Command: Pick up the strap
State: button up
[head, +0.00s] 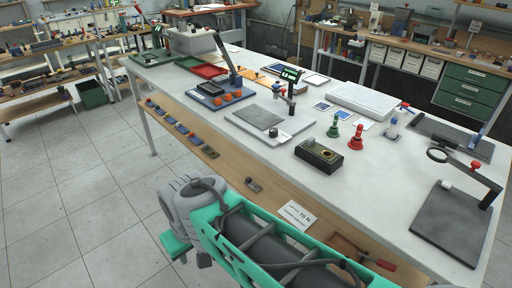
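I cannot pick out a strap with certainty in the head view. A small dark brownish piece (253,184) lies on the wooden lower shelf (225,172) below the white table's front edge; it is too small to name. My arm, grey and teal, reaches in from the bottom of the view. Its far end, with a teal part that may be my gripper (176,243), hangs over the floor in front of the table. No fingertips show clearly, so I cannot see whether it is open or holds anything.
A paper label (297,214) lies on the shelf. The tiled floor at left is clear.

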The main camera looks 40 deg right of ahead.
aim_at(310, 145)
jog(key=u, duration=0.9)
jog(key=i, duration=1.95)
jog(key=z, duration=3.25)
jog(key=i, duration=0.5)
jog(key=z, duration=0.05)
